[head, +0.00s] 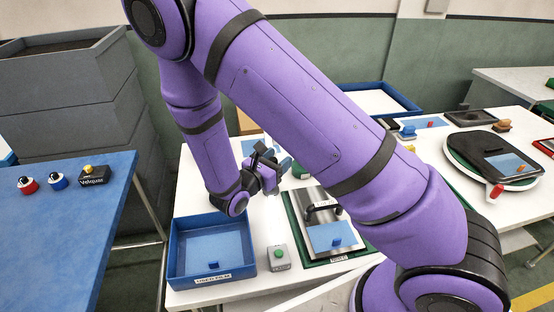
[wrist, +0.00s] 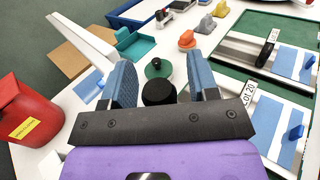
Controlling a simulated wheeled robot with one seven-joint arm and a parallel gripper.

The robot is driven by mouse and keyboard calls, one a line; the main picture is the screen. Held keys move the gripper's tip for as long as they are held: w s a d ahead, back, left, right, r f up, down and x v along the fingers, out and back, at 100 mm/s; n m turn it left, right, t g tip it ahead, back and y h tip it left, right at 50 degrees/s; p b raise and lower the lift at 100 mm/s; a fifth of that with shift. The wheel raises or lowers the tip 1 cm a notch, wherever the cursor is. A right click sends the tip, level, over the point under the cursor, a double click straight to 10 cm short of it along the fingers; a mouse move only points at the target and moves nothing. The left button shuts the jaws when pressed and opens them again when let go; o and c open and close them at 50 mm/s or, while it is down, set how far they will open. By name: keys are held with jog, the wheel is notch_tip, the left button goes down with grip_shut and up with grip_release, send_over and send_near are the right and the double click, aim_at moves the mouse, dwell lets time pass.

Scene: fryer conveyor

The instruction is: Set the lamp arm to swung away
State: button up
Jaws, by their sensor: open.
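A long white bar (wrist: 70,40) runs from the upper left toward my left finger in the wrist view; it may be the lamp arm, but I cannot tell for sure. A round green disc (wrist: 152,72) lies beyond a black round knob (wrist: 158,92), which shows between my fingers. My gripper (wrist: 161,63) is open, with blue fingers apart on either side of the knob; I cannot tell whether they touch it. In the head view my gripper (head: 280,162) is over the white table, partly hidden by my own purple arm.
A blue tray (head: 176,271) and a grey box with a green button (head: 280,264) stand at the table's front. A green-edged board (head: 300,236) holds a metal plate and blue film. A red container (wrist: 25,98) is at the wrist view's left. Left is a blue table (head: 75,230).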

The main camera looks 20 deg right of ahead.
grip_shut()
jog(key=shift+s+d, duration=0.1)
jog(key=shift+d, duration=0.45)
grip_release()
jog(key=shift+a, duration=0.1)
jog(key=v, duration=1)
jog(key=shift+s+a, duration=0.15)
jog(key=shift+a, duration=0.2)
